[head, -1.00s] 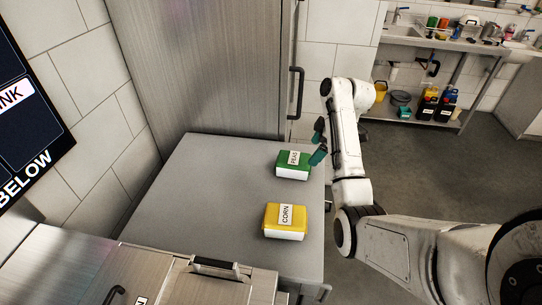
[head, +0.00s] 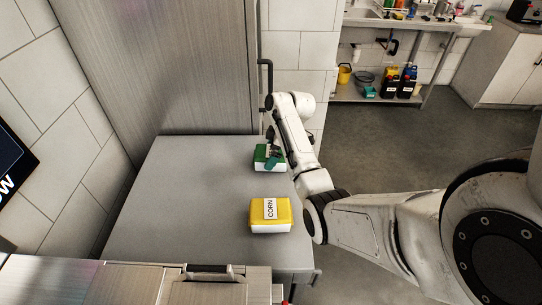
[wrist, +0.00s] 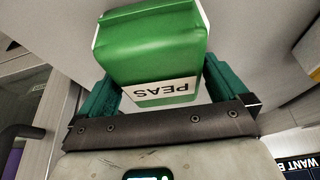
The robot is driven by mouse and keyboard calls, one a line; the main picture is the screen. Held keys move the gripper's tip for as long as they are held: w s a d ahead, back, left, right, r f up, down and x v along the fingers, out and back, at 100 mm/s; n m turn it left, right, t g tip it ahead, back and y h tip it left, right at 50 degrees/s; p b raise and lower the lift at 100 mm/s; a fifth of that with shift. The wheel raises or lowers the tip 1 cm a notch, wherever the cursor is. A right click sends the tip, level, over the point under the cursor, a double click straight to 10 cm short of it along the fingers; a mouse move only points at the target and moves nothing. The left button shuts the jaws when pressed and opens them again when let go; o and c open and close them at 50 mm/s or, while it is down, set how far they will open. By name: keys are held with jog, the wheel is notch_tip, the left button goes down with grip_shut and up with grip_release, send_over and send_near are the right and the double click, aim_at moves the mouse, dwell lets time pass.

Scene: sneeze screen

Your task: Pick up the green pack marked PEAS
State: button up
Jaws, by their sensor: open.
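The green pack marked PEAS (head: 261,153) sits on the grey steel table near its right edge, with a white lower part. In the wrist view the pack (wrist: 150,48) fills the upper middle, its PEAS label upside down and facing me. My gripper (head: 271,153) is at the pack, its green fingers partly covering it in the head view. In the wrist view my gripper (wrist: 162,85) is open, with one green finger on each side of the pack's near end. I cannot tell whether the fingers touch it.
A yellow pack marked CORN (head: 256,216) stands on the table (head: 175,200) nearer the front. A tall steel cabinet (head: 160,65) stands behind the table. The table's left half is clear. Steel equipment (head: 215,290) lies along the front.

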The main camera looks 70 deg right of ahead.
jog(key=shift+x, duration=1.05)
jog(key=shift+f, duration=0.15)
jog(key=c, duration=1)
jog(key=shift+r, duration=0.4)
jog(key=shift+c, duration=0.2)
